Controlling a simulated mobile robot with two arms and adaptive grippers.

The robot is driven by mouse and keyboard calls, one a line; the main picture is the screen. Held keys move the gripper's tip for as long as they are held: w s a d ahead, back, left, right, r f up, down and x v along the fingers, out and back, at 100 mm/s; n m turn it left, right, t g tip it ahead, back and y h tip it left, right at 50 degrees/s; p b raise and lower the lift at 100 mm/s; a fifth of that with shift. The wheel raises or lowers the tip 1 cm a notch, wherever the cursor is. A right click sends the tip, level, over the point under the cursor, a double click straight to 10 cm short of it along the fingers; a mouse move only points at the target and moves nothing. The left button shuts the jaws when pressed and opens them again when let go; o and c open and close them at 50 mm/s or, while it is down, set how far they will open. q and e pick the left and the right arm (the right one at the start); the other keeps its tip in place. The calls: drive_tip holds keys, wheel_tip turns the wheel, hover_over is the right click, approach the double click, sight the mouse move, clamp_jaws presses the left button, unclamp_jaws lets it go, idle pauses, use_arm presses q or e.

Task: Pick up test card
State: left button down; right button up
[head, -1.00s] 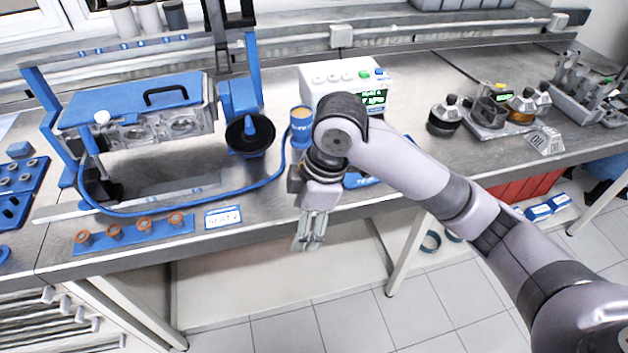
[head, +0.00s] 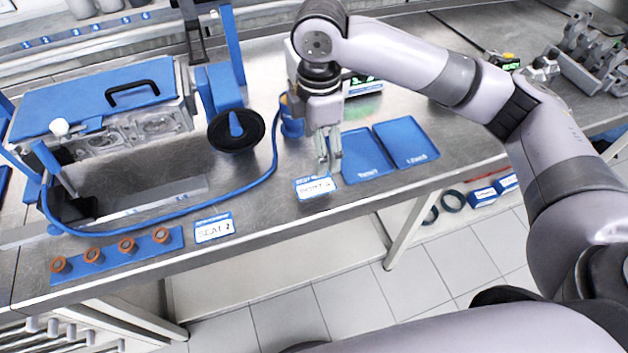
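A white card with a blue header and handwriting (head: 314,187) lies near the bench's front edge. Its text looks like "PORT 2" or "TEST 2", too blurred to be sure. A similar card reading "SEAT 2" (head: 214,228) lies further left. My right gripper (head: 329,168) points down at the upper right edge of the first card. Its two fingers look close together, and I cannot tell the gap or whether they touch the card. My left gripper is not in view.
Two blue trays (head: 366,158) (head: 406,144) lie right of the gripper. A blue cable (head: 268,178) curves along the bench on the left. A blue strip with several orange-brown rings (head: 118,256) lies front left. An engine head in a blue frame (head: 118,112) stands behind.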

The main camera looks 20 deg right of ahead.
hover_over(318, 184)
drive_tip(key=f, duration=0.4)
drive_tip(key=shift+w+f, duration=0.15)
drive_tip(key=shift+w, duration=0.1)
drive_tip(key=shift+f+p, duration=0.3)
drive_tip(key=shift+p, duration=0.05)
drive_tip(key=f, duration=0.1)
drive_tip(key=f+p, duration=0.1)
drive_tip(key=f, duration=0.1)
drive_tip(key=shift+s+f, duration=0.2)
drive_tip(key=shift+f, duration=0.65)
use_arm(q)
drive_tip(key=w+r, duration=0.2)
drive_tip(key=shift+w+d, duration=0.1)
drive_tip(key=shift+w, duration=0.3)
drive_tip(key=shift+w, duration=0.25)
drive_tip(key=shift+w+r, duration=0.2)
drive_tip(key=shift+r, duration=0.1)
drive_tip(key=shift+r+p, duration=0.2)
drive_tip(key=shift+p, duration=0.25)
use_arm(e)
drive_tip(key=shift+f, duration=0.2)
